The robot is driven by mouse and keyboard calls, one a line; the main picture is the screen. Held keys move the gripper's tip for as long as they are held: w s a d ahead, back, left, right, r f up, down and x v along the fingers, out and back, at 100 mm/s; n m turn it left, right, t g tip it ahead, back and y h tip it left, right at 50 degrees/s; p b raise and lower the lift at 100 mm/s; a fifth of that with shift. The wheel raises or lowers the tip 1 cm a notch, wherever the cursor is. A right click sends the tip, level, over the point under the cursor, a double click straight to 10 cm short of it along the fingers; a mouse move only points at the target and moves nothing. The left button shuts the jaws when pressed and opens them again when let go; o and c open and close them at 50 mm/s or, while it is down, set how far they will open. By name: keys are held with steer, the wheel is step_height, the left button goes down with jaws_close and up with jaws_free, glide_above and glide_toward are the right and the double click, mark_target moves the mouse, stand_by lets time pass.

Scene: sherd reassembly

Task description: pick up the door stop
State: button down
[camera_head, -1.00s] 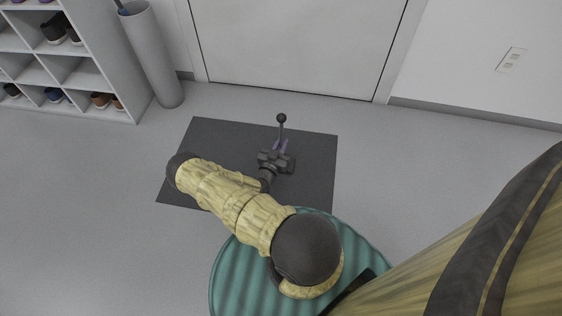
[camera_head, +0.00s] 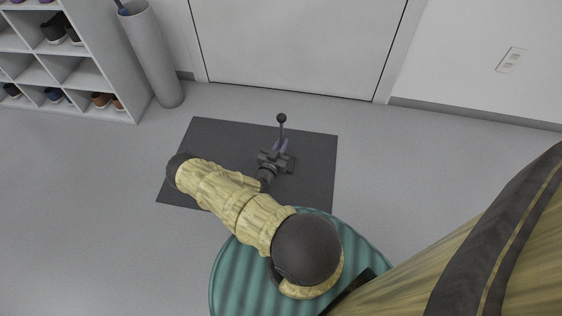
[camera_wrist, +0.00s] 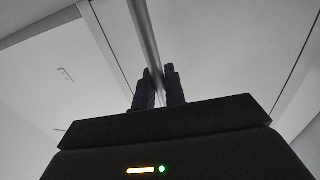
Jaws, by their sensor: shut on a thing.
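The door stop (camera_head: 281,119) is a dark upright rod with a round ball on top, in the middle of the head view over the dark mat. My gripper (camera_head: 280,147) is at the lower part of the rod, with its fingers shut on it. In the wrist view the grey rod (camera_wrist: 143,38) runs up from between the two dark fingertips of my gripper (camera_wrist: 159,88). The foot of the door stop is hidden behind my gripper, so I cannot tell whether it touches the mat.
The dark mat (camera_head: 315,180) lies on the grey floor before a white door (camera_head: 295,45). A tall grey umbrella stand (camera_head: 152,60) and a shoe rack (camera_head: 95,60) stand at the left. Floor to the right of the mat is clear.

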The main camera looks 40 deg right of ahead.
mark_target(281, 129)
steer(key=shift+r, duration=0.1)
stand_by(0.5)
step_height(281, 129, up, 10)
steer(key=p, duration=0.6)
steer(key=shift+w, duration=0.1)
stand_by(0.3)
